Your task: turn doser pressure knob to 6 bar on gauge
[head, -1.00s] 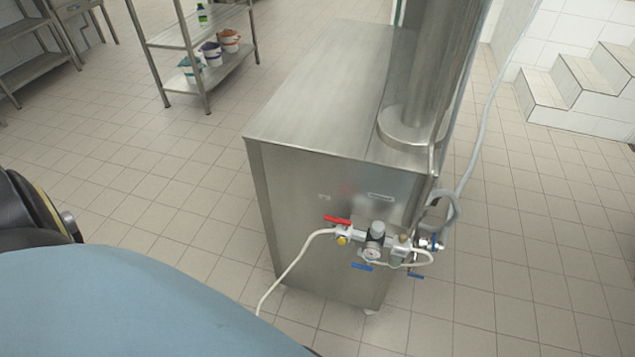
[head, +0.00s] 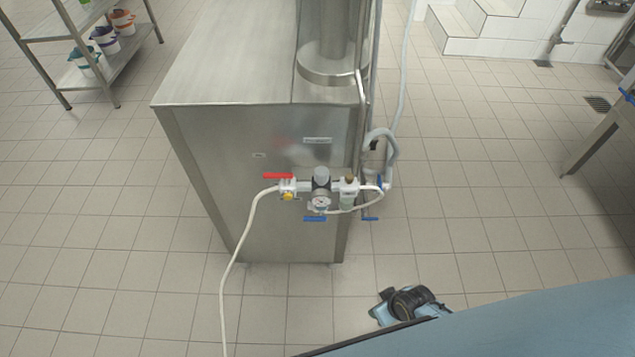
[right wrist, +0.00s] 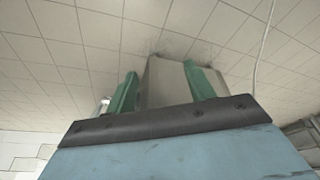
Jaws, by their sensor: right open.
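The doser pressure knob (head: 321,176) is a grey cap on the regulator at the front of the steel cabinet (head: 190,190). The round white pressure gauge (head: 321,202) sits just below it; its needle is too small to read. My right gripper (right wrist: 161,69) is open in the right wrist view, its green fingers spread apart. A grey steel shape (right wrist: 165,85) shows beyond and between them, with no contact visible. The knob cannot be made out in that view. My right gripper's fingers cannot be made out in the head view, and my left gripper is not in view.
A white hose (head: 240,225) hangs to the floor. A shelf with buckets (head: 120,75) stands at upper left, a table (head: 600,140) at the right edge.

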